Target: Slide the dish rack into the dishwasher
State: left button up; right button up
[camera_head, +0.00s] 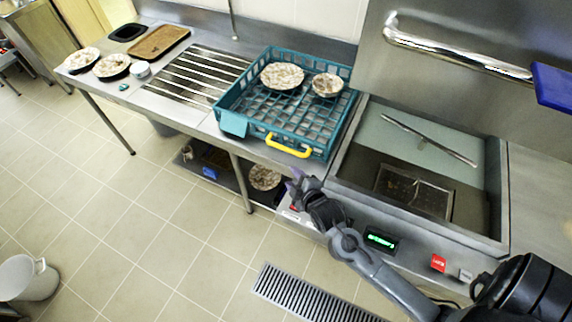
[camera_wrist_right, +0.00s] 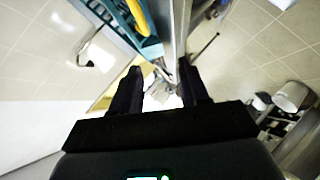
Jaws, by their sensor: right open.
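The teal dish rack (camera_head: 262,130) sits on the steel counter left of the dishwasher, holding two dirty bowls (camera_head: 283,76). Its yellow handle (camera_head: 288,147) is on the front side. The dishwasher (camera_head: 425,165) is open, with its hood raised and its bay bare of any rack. My right gripper (camera_head: 293,182) is open below and in front of the rack's handle, apart from it. In the right wrist view, its two fingers (camera_wrist_right: 160,90) are spread, with the yellow handle (camera_wrist_right: 137,17) and the rack's edge (camera_wrist_right: 108,20) above them. My left gripper is not in view.
A ribbed drain section (camera_head: 197,78) lies left of the rack. Further left are more dirty dishes (camera_head: 111,66), a brown tray (camera_head: 158,42) and a black tray (camera_head: 128,32). A long horizontal bar handle (camera_head: 455,55) crosses the raised hood. A white bucket (camera_head: 28,280) stands on the floor.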

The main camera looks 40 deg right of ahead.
aim_at(287, 151)
jog(key=w+d+f+n+t+h+b, duration=0.1)
jog(key=w+d+f+b, duration=0.1)
jog(key=w, duration=0.2)
jog(key=w+d+f+n+t+h+b, duration=0.1)
jog(key=w+d+f+b, duration=0.1)
jog(key=w, duration=0.3)
jog(key=w+d+f+n+t+b, duration=0.1)
jog(key=w+d+f+b, duration=0.1)
jog(key=w+d+b, duration=0.1)
jog(key=shift+w+d+f+h+b, duration=0.35)
jog(key=shift+w+d+f+h, duration=0.05)
jog(key=shift+w+d, duration=0.3)
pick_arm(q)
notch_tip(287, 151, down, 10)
pick_arm(e)
jog(key=shift+w+d, duration=0.15)
jog(key=shift+w, duration=0.4)
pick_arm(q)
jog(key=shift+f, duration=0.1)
pick_arm(e)
jog(key=c, duration=0.7)
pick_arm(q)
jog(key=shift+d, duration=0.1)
pick_arm(e)
grip_shut()
